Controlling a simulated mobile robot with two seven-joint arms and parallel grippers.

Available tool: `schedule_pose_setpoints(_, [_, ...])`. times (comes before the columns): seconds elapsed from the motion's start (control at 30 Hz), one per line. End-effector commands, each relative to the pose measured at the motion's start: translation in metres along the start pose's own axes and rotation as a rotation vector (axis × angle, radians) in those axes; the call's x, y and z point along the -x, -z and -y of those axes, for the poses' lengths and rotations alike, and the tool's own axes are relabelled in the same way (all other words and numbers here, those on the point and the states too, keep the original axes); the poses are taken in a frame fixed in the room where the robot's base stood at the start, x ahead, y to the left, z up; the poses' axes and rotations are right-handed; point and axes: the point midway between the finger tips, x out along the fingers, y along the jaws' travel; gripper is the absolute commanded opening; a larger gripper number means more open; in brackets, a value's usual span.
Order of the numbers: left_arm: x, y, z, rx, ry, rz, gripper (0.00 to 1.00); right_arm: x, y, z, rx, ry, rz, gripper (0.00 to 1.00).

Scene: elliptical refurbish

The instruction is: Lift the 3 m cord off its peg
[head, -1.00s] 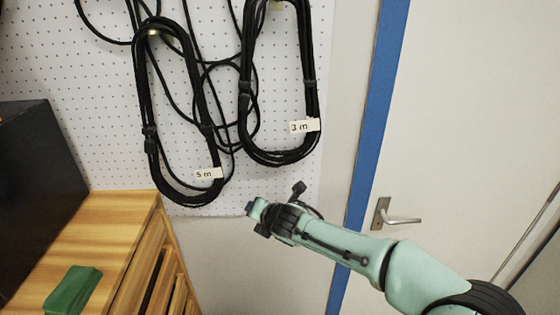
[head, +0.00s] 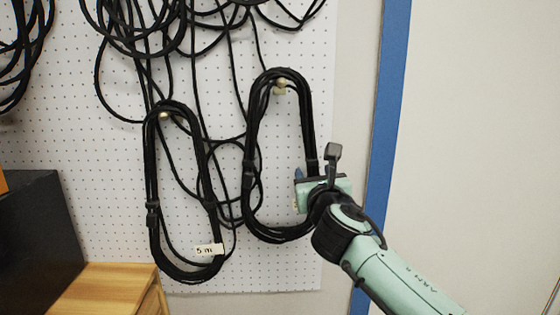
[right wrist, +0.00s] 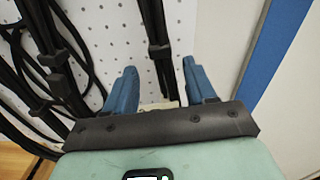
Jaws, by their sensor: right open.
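The 3 m cord (head: 249,165) is a long black coil hanging from a pale peg (head: 281,86) on the white pegboard. My right gripper (head: 300,182) is at the lower right strand of this coil and hides part of it. In the right wrist view the two blue fingers (right wrist: 160,72) are apart. A dark banded strand of the cord (right wrist: 160,50) shows beyond and between them, with a pale tag (right wrist: 160,104) low between the fingers. Whether the fingers touch the strand I cannot tell. My left gripper is out of view.
The 5 m cord (head: 151,185) hangs on its own peg just left, with a label. Loose black cables (head: 132,70) tangle above and behind both coils. A blue door frame strip (head: 385,130) is at the right. A wooden cabinet (head: 105,290) stands lower left.

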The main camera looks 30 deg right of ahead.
Motion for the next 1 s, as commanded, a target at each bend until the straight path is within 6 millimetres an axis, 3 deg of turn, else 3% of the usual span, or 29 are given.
schedule_pose_setpoints(0.17, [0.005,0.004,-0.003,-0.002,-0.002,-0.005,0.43,-0.014,0.001,0.001,-0.001,0.0,-0.002,0.55])
schedule_pose_setpoints(0.43, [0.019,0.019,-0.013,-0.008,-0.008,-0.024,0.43,-0.052,0.0,0.002,-0.002,0.0,0.0,0.55])
schedule_pose_setpoints(0.73, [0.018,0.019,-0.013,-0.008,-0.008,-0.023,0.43,-0.056,0.002,0.002,-0.001,-0.001,-0.001,0.55])
schedule_pose_setpoints(0.9, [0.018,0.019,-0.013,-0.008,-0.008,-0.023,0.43,-0.056,0.002,0.002,-0.001,-0.001,-0.001,0.0])
schedule_pose_setpoints(1.0, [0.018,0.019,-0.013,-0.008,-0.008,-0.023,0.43,-0.055,0.001,0.002,-0.003,-0.001,0.002,0.0])
